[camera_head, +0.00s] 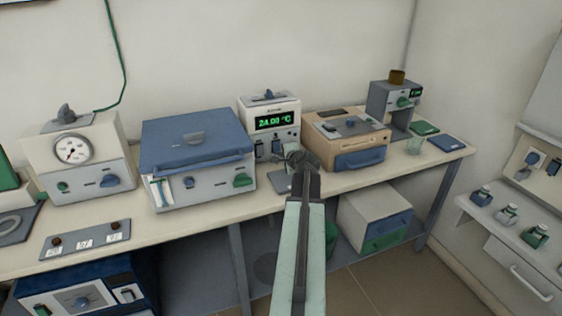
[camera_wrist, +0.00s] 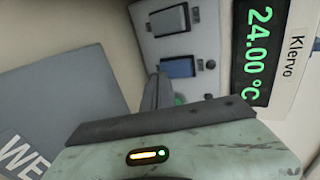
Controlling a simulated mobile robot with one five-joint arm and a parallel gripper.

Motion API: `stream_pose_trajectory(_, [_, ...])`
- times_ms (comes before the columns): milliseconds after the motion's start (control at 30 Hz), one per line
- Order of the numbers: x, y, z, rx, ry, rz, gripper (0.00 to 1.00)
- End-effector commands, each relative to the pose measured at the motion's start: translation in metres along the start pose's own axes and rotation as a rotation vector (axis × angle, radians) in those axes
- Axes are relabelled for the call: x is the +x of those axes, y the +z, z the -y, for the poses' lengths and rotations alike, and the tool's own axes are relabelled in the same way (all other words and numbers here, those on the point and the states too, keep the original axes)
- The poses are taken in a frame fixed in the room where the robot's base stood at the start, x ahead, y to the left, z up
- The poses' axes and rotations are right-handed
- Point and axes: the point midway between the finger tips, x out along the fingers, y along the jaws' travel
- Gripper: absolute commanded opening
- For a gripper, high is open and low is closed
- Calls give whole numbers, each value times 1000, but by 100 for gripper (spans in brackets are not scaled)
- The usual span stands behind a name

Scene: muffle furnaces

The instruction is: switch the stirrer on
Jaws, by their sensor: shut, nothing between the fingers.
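A white instrument (camera_head: 270,104) with a green display reading 24.00 °C stands at the back middle of the bench; I cannot tell whether it is the stirrer. Its front has two rocker switches, the lower part partly hidden by my gripper. In the wrist view the panel shows a dark grey rocker (camera_wrist: 170,20) and a blue rocker (camera_wrist: 178,67), with small dark knobs beside them. My gripper (camera_head: 297,158) is shut and empty in front of this panel. In the wrist view its fingers (camera_wrist: 157,92) reach up near the blue rocker; whether they touch is unclear.
A blue-lidded box (camera_head: 198,145) stands left of the instrument, and a beige box with a blue drawer front (camera_head: 347,140) right of it. A dial unit (camera_head: 75,155) is at left.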

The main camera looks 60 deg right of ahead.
Motion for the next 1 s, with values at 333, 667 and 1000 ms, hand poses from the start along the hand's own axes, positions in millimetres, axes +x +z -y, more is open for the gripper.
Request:
stream_pose_trajectory(333, [6, -14, 1, 5, 0, -12, 0])
stream_pose_trajectory(667, [8, -13, 1, 4, -19, -10, 0])
stream_pose_trajectory(1000, [3, -15, 11, 5, -19, -12, 0])
